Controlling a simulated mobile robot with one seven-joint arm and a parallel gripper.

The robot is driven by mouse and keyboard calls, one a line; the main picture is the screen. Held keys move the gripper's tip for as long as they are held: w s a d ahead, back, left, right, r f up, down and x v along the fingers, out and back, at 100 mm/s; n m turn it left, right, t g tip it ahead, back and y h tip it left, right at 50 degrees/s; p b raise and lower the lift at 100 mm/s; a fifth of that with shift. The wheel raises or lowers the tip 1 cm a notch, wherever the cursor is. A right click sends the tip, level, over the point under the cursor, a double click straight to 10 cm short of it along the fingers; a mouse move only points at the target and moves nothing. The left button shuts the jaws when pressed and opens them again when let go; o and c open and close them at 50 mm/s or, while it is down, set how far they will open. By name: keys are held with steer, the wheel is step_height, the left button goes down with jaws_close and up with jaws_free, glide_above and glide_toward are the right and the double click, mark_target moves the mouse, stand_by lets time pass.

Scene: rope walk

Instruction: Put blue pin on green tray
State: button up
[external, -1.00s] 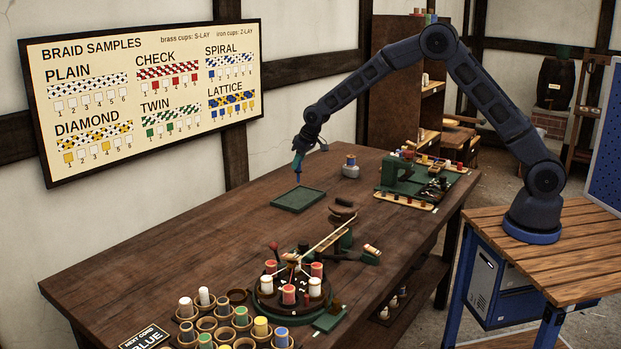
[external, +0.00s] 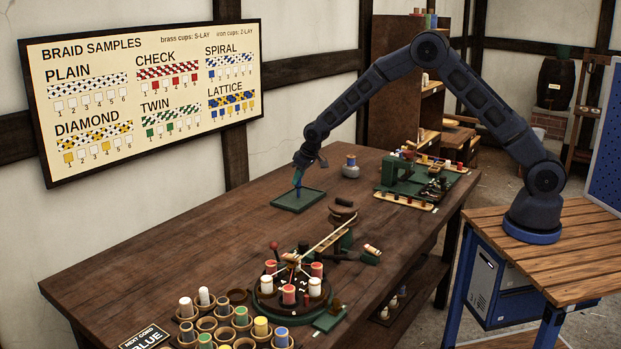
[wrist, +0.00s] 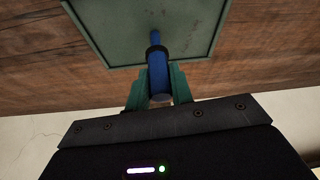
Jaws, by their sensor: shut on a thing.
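The blue pin (wrist: 158,76) is held between the teal fingers of my gripper (wrist: 158,88) in the wrist view. It has a dark band and a narrower blue tip pointing at the green tray (wrist: 95,20). The tray looks empty otherwise.
Further right is a green machine (external: 402,174) with small parts. A round braiding stand (external: 292,290) and several cups with bobbins (external: 225,325) are at the front. The bench left of the tray is clear.

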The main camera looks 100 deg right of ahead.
steer(key=o, duration=0.9)
steer(key=shift+o, duration=0.2)
steer(key=v, duration=1.2)
steer(key=s+a+r+n+y, duration=0.1)
steer(key=s+a+r, duration=0.4)
steer(key=a+r, duration=0.3)
steer(key=s+a+r+n, duration=0.1)
steer(key=s+a+r, duration=0.45)
steer(key=a, duration=0.55)
steer(key=s+a+r+n+y, duration=0.1)
steer(key=s+a+r, duration=0.4)
steer(key=a+r, duration=0.35)
steer(key=s+a+n, duration=0.1)
steer(key=s+a, duration=0.4)
steer(key=s, duration=0.4)
steer(key=s+a+n, duration=0.1)
steer(key=s+a, duration=0.5)
steer(key=s, duration=0.4)
steer(key=s+a+n, duration=0.2)
steer(key=s+a, duration=0.4)
steer(key=s, duration=0.4)
steer(key=shift+s+f+t+y, duration=0.2)
steer(key=shift+f+t+y, duration=0.2)
steer(key=shift+a, duration=0.1)
